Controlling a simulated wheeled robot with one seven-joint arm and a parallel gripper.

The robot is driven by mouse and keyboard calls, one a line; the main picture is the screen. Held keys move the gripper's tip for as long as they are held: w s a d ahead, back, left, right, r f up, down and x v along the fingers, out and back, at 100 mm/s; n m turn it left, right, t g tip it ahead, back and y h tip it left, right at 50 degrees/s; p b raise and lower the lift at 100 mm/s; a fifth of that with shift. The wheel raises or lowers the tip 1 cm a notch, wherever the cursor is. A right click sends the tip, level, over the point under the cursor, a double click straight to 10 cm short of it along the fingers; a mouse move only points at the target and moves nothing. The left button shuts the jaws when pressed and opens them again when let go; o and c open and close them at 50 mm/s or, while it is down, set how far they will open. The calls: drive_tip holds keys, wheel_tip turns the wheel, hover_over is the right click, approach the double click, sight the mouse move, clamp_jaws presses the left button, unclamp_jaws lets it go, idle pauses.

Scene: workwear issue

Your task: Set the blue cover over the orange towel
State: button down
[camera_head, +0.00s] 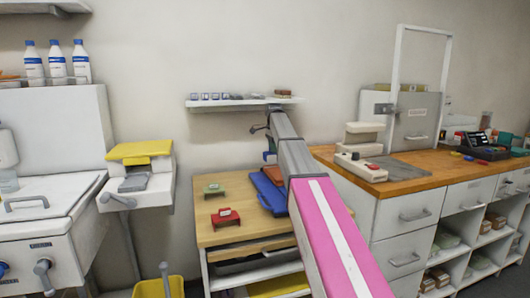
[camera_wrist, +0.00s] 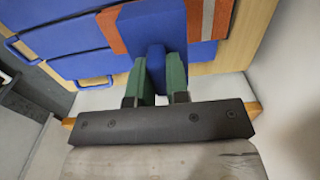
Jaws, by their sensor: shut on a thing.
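In the wrist view my gripper (camera_wrist: 157,68) has its green fingers shut on a narrow blue tab. The tab appears to belong to the blue cover (camera_wrist: 151,27), a flat blue piece just beyond the fingers. The orange towel (camera_wrist: 208,20), with a pale grey stripe, shows to the right of the cover, and more orange shows to its left. The cover overlaps the towel in this view; I cannot tell whether they touch. In the head view my arm hides the gripper and most of this spot.
Blue pieces with loop handles (camera_wrist: 62,38) lie left of the cover. In the head view, the wooden table (camera_head: 228,232) holds a red item (camera_head: 225,217) and a green item (camera_head: 213,190). A wall shelf (camera_head: 240,102) is above. A drawer counter (camera_head: 405,190) stands right.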

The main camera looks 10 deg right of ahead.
drive_tip(key=shift+w+d+f, duration=0.1)
drive_tip(key=shift+w+d, duration=0.3)
drive_tip(key=shift+d, duration=0.45)
hover_over(277, 172)
drive_tip(key=shift+w+f, duration=0.15)
drive_tip(key=shift+f, duration=1.05)
drive_tip(key=shift+w+f, duration=0.15)
drive_tip(key=shift+f, duration=1)
drive_tip(key=shift+f, duration=2.05)
drive_tip(key=c, duration=0.6)
unclamp_jaws()
drive_tip(key=shift+r, duration=0.1)
drive_tip(key=shift+r, duration=3.4)
